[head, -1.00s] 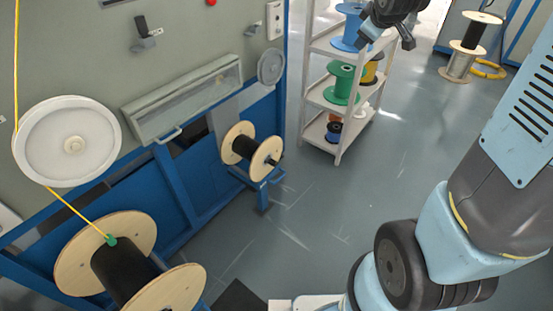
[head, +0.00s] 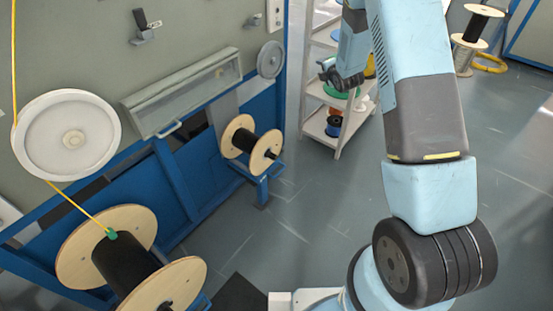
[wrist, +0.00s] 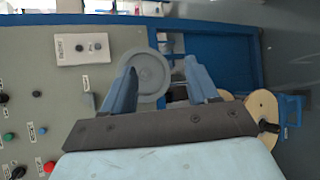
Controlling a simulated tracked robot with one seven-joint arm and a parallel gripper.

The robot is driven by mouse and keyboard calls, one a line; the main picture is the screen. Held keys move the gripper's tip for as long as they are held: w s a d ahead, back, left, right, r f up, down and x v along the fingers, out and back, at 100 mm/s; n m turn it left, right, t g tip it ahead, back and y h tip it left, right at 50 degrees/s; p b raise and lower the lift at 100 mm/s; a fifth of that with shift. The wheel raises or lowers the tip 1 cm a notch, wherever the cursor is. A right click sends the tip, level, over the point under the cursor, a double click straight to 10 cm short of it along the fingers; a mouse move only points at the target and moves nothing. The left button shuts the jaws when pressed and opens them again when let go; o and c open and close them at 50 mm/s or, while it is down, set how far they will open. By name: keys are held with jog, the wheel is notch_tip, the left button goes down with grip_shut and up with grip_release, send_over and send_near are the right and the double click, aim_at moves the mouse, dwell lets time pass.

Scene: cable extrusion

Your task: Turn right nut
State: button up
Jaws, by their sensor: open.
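The right spool (head: 240,128) has wooden flanges and a black core, and sits on a blue stand. A small dark nut-like end (head: 271,155) shows at the middle of its right flange. In the wrist view the spool (wrist: 262,108) is at the right, with the dark end (wrist: 268,127) on its face. My gripper (head: 328,72) is in the air to the upper right of the spool, apart from it. In the wrist view its blue fingers (wrist: 160,72) are spread with nothing held between them. The far finger's exact tip is hard to see in the head view.
A large left spool (head: 125,262) with yellow cable stands by the machine, below a white wheel (head: 70,138). A shelf rack (head: 318,115) with spools is behind my gripper. A panel with buttons (wrist: 40,110) is left in the wrist view. Floor right of the stand is clear.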

jog(key=a+f+n+y, duration=0.25)
jog(key=f+n, duration=0.25)
jog(key=f, duration=0.8)
jog(key=n+g+y, duration=0.2)
jog(key=n+y, duration=0.7)
jog(key=n, duration=0.5)
send_near(276, 158)
jog(key=shift+h, duration=0.25)
jog(key=x, duration=1)
jog(key=shift+c, duration=0.2)
jog(key=shift+r, duration=0.1)
jog(key=c, duration=1)
jog(key=shift+m, duration=0.3)
